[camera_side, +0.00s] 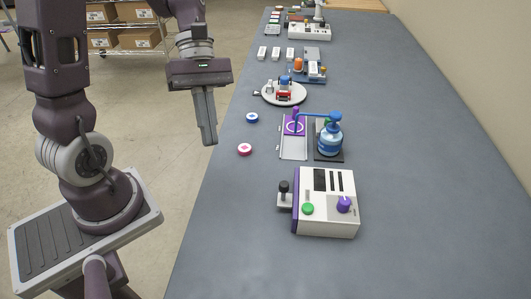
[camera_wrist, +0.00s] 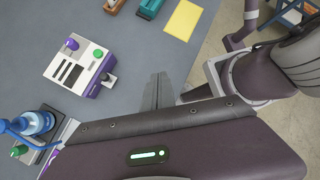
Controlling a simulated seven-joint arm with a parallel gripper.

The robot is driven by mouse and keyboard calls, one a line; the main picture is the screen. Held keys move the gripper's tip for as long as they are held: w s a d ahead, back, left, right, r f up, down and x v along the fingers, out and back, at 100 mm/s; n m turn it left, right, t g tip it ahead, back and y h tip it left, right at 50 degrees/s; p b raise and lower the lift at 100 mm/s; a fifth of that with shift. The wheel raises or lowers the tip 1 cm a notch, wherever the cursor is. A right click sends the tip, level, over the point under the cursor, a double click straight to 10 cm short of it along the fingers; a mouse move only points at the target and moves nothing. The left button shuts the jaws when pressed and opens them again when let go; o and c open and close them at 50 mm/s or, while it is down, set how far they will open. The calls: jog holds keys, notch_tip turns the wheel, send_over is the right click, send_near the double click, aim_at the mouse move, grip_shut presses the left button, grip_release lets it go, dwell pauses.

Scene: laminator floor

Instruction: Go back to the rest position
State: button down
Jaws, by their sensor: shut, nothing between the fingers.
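My gripper (camera_side: 210,143) hangs pointing down at the left edge of the grey table (camera_side: 420,200) in the side view, over the floor side. Its fingers are shut with nothing between them. In the wrist view the shut fingers of my gripper (camera_wrist: 158,84) reach up from the dark housing, near the table edge. My gripper touches none of the objects on the table.
A white and purple machine (camera_side: 325,203) with knobs stands near the front of the table. Behind it are a blue bottle (camera_side: 330,140), a purple-topped tray (camera_side: 293,150), a red-and-white disc (camera_side: 245,149) and a blue disc (camera_side: 252,118). A turntable (camera_side: 266,97) stands farther back. The table's right side is clear.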

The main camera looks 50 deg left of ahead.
jog(key=s+d+r+m+t+y, duration=0.1)
jog(key=s+r+m+t+y, duration=0.5)
jog(key=m, duration=1.1)
notch_tip(320, 180, up, 2)
jog(key=t, duration=0.2)
jog(key=shift+s+d+r+t+y, duration=0.15)
jog(key=shift+s+r+t+y, duration=0.1)
jog(key=shift+t+y, duration=0.15)
